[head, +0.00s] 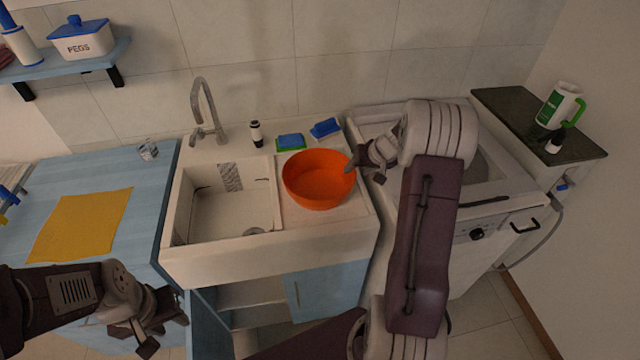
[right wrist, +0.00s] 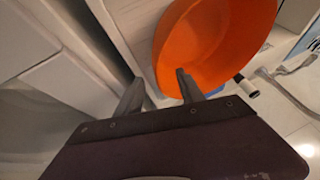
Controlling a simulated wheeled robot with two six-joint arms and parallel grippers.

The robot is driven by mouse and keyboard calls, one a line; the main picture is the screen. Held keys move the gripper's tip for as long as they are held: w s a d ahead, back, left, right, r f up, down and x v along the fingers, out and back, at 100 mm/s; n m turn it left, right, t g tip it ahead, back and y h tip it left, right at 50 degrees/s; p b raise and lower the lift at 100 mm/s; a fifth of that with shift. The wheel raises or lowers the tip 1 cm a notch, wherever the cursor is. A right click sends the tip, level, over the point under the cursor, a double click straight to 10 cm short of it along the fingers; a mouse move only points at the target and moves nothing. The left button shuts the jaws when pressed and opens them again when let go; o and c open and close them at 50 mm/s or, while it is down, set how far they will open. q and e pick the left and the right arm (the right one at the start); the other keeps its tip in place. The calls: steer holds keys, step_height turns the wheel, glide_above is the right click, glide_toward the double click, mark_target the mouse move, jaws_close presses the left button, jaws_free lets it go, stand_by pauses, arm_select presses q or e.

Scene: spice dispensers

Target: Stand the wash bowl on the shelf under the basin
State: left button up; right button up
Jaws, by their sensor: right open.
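The orange wash bowl (head: 318,190) stands upright on the drainboard right of the basin (head: 225,205). My right gripper (head: 362,163) is open at the bowl's right rim. In the right wrist view my right gripper (right wrist: 160,92) has one finger overlapping the bowl (right wrist: 215,45) and the other outside its rim; I cannot tell whether either touches it. The cupboard under the basin is partly open, with a pale shelf (head: 255,294) showing inside. My left gripper (head: 165,328) is low at the front left, apparently open and empty, near the blue cupboard door (head: 203,325).
A blue sponge on a green one (head: 290,142), another blue sponge (head: 326,128) and a small bottle (head: 257,134) stand behind the bowl. The tap (head: 203,115) rises behind the basin. A yellow cloth (head: 80,223) lies on the left counter. A white washing machine (head: 490,225) stands right.

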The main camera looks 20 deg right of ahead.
mark_target(349, 175)
steer(key=shift+w+a+f, duration=0.3)
steer(key=shift+w+f, duration=0.2)
steer(key=shift+f, duration=0.2)
steer(key=x, duration=0.2)
steer(key=p+x, duration=0.1)
steer(key=x, duration=0.2)
steer(key=shift+w+d+f, duration=0.15)
steer(key=shift+d, duration=0.1)
jaws_close()
